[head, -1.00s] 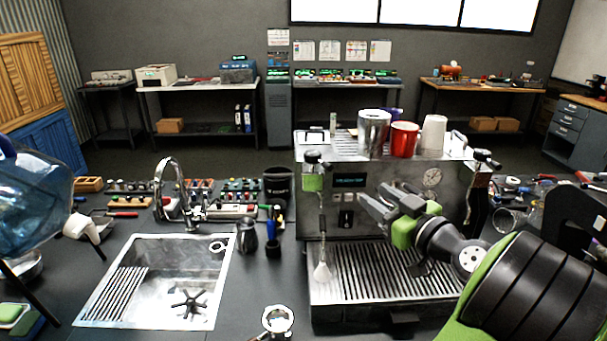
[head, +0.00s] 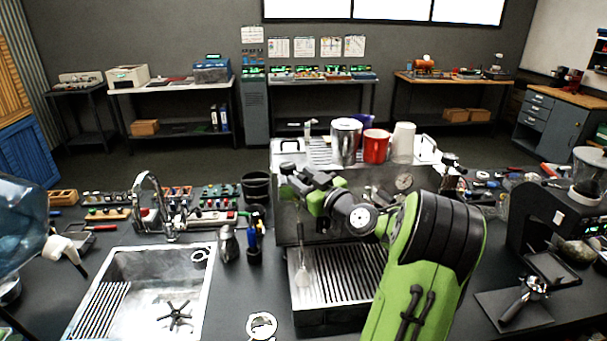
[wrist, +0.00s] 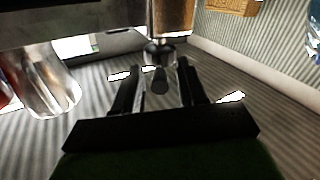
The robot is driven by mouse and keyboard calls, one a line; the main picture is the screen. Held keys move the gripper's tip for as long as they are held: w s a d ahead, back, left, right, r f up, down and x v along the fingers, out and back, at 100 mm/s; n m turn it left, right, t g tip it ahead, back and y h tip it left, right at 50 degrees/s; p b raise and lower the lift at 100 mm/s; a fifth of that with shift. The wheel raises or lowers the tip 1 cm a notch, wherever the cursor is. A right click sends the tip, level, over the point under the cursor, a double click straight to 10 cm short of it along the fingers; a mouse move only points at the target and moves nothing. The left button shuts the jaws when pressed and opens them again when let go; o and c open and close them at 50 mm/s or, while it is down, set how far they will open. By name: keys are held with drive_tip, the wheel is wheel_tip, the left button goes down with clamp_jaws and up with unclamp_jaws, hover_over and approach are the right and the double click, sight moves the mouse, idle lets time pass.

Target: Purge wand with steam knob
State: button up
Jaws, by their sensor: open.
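The espresso machine (head: 350,188) stands on the dark counter, its front partly hidden by my arm. My gripper (head: 286,180) is at the machine's upper left front, where the steam knob sits; the knob is hidden there in the head view. In the wrist view a dark and metal knob-like part, seemingly the steam knob (wrist: 159,54), shows between my two open fingers (wrist: 158,82), with a gap on both sides. I cannot tell how deep it lies between them. The steam wand (head: 304,268) hangs below, its pale tip over the left of the drip tray (head: 345,270).
A metal cup (head: 346,142), a red cup (head: 376,147) and a pale cup (head: 403,143) stand on the machine's top. A sink (head: 150,290) with a faucet is at left. A pitcher (head: 228,245) stands between sink and machine. A grinder (head: 550,225) is at right.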

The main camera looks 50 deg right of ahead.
drive_tip(key=shift+c, duration=0.4)
clamp_jaws()
